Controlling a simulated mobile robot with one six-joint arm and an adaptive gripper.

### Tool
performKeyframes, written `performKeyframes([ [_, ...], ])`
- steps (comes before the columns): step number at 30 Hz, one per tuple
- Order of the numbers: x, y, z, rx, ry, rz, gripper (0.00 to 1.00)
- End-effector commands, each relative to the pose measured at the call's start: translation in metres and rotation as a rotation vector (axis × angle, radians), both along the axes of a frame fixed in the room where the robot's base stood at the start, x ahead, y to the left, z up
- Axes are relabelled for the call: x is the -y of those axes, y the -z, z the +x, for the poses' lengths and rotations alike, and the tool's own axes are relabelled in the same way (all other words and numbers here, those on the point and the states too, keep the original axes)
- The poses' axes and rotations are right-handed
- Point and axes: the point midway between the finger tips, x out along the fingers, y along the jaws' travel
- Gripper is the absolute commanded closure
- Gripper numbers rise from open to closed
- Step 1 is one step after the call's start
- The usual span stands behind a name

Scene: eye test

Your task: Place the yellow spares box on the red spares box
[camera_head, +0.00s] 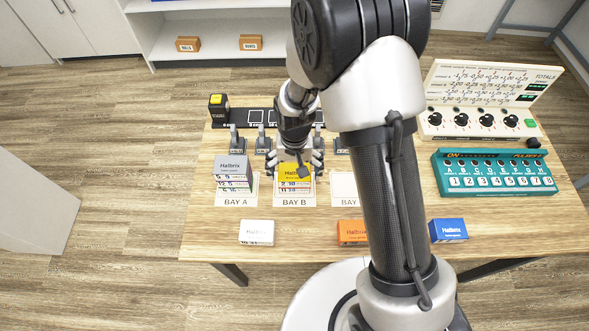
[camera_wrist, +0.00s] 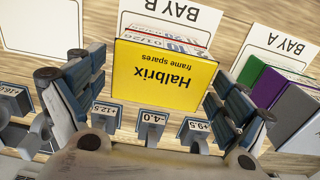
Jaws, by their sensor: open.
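The yellow spares box (camera_head: 295,172) is the top box of the stack on the BAY B card, and its yellow top faces me in the wrist view (camera_wrist: 165,75). Directly beneath it lies a box with a white label and red edging (camera_head: 294,192), which looks like the red spares box; most of it is hidden. The yellow box appears to rest squarely on it. My gripper (camera_head: 297,167) is open, pointing down over the stack. In the wrist view its fingers stand on either side of the yellow box; I cannot tell whether they touch it.
A grey, purple and green stack (camera_head: 233,170) stands on BAY A, to the left. White (camera_head: 256,232), orange (camera_head: 352,231) and blue (camera_head: 448,230) boxes lie along the front. Small number-tagged stands (camera_wrist: 152,122) are close behind the stack. A teal device (camera_head: 495,172) is at right.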

Motion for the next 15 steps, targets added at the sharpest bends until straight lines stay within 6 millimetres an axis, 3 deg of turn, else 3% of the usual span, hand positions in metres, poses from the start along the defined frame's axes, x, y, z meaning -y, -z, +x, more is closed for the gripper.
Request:
performKeyframes([
  [10, 0.000, -0.003, 0.000, 0.000, 0.000, 0.000, 0.05],
  [15, 0.000, -0.026, 0.001, 0.003, 0.000, 0.001, 0.05],
])
